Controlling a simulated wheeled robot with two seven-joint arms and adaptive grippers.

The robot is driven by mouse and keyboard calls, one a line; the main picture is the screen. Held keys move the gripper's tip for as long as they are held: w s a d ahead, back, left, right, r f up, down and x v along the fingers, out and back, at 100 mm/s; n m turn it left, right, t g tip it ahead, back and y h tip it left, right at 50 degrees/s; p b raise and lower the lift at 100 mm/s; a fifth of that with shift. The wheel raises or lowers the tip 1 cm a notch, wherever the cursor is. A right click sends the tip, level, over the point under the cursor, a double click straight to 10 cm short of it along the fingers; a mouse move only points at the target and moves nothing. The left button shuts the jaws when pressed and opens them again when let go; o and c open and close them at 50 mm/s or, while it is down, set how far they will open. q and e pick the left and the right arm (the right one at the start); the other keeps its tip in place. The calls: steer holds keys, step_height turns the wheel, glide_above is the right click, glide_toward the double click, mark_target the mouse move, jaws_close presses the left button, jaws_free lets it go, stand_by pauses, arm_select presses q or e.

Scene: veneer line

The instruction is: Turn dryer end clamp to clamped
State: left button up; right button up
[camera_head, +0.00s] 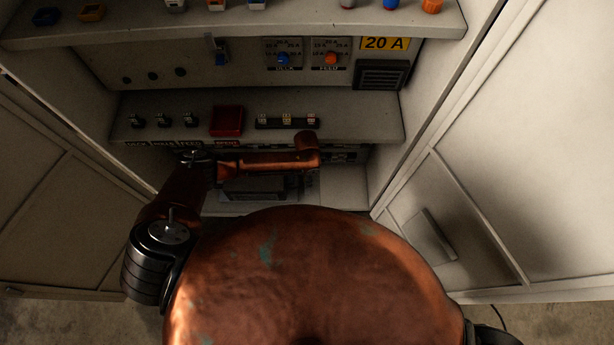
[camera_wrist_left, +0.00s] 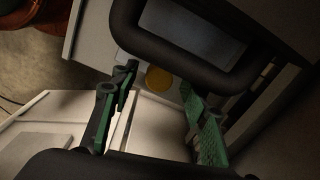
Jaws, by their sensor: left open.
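I cannot make out the dryer end clamp by name in either view. My left arm (camera_head: 265,161) reaches across the lower part of the open cabinet in the head view and hides part of what lies behind it. The left fingers do not show there. In the left wrist view my left gripper (camera_wrist_left: 158,115) is open, its two green-padded fingers apart with nothing held between them. A yellow disc (camera_wrist_left: 159,78) on a pale surface lies beyond the gap between the fingers. A thick dark rounded bar (camera_wrist_left: 180,68) crosses above it. My right gripper is not in view.
The ledge below bears small switches (camera_head: 162,120) and a red block (camera_head: 227,121). A cabinet door (camera_head: 500,170) stands at right.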

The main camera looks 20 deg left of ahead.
arm_select(q)
steer(key=shift+f, duration=0.25)
steer(key=shift+c, duration=0.7)
steer(key=c, duration=0.5)
jaws_close()
